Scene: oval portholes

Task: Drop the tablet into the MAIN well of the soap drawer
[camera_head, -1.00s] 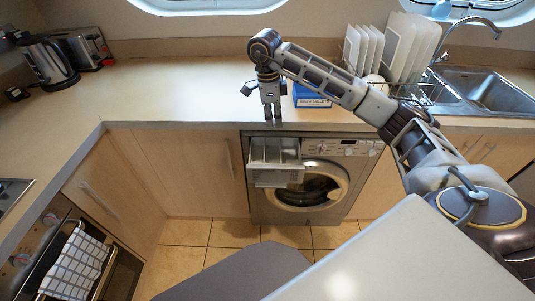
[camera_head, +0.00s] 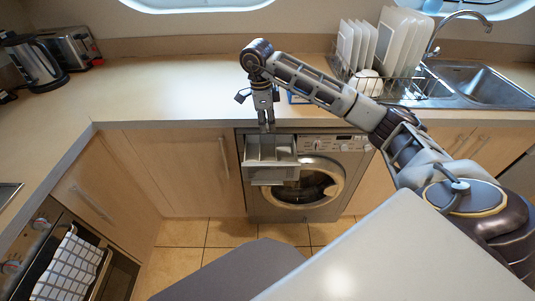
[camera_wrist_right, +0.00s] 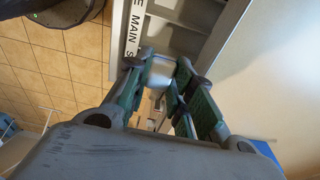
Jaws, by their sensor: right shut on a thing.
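The washing machine's soap drawer (camera_head: 275,174) is pulled open at the machine's upper left, its compartments facing up. In the right wrist view the drawer (camera_wrist_right: 205,40) lies beyond the fingers, and its front edge carries a label with the word MAIN (camera_wrist_right: 135,28). My right gripper (camera_head: 266,128) points down just above the drawer's back part, near the counter edge. In the wrist view its green-sided fingers (camera_wrist_right: 165,80) are shut on a pale tablet (camera_wrist_right: 160,72), partly hidden by them. Which compartment lies under the tablet is unclear. My left gripper is out of view.
The washing machine (camera_head: 310,190) stands under the counter (camera_head: 170,90), whose front edge is close behind the gripper. A blue box (camera_head: 298,98) on the counter is mostly hidden by my arm. A dish rack with plates (camera_head: 375,50) and a sink (camera_head: 485,85) are at right.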

